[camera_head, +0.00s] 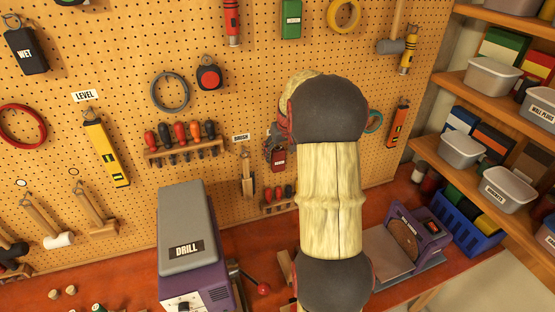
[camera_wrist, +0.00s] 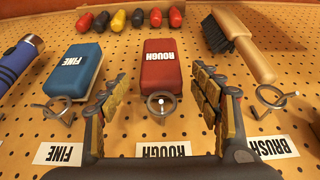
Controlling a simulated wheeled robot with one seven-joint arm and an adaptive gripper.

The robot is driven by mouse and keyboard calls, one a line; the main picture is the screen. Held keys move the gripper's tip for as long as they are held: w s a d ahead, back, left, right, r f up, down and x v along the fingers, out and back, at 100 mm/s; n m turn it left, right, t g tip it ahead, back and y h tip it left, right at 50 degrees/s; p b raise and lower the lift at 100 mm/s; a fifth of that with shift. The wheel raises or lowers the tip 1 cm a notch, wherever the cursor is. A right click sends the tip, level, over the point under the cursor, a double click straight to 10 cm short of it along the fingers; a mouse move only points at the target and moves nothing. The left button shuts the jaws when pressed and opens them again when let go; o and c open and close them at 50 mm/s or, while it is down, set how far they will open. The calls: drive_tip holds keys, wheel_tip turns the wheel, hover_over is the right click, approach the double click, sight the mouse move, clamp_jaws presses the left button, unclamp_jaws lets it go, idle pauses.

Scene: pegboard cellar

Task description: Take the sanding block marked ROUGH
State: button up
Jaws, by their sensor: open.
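The red sanding block marked ROUGH (camera_wrist: 160,66) hangs on the pegboard in the wrist view, its lettering upside down there. A metal ring hook (camera_wrist: 161,104) shows at its near end, above a ROUGH label (camera_wrist: 163,150) on the board. My gripper (camera_wrist: 160,74) is open and empty, with one finger on each side of the block in the picture. I cannot tell how far the fingertips are from it in depth.
A blue block marked FINE (camera_wrist: 75,71) hangs close on the left, and a wooden brush (camera_wrist: 243,45) on the right. Several coloured tool handles (camera_wrist: 137,17) lie beyond. Below the board, the bench holds a purple-grey drill case (camera_head: 187,230) and a sander (camera_head: 408,240).

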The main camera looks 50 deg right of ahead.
sight(278, 158)
drive_tip(key=p+x, duration=0.1)
drive_tip(key=x, duration=0.3)
drive_tip(key=shift+a+f, duration=0.1)
drive_tip(key=shift+f, duration=0.2)
drive_tip(key=shift+s, duration=0.15)
drive_tip(key=shift+c, duration=0.5)
drive_tip(key=c, duration=1.1)
drive_tip(key=shift+c, duration=0.6)
drive_tip(key=shift+r, duration=0.15)
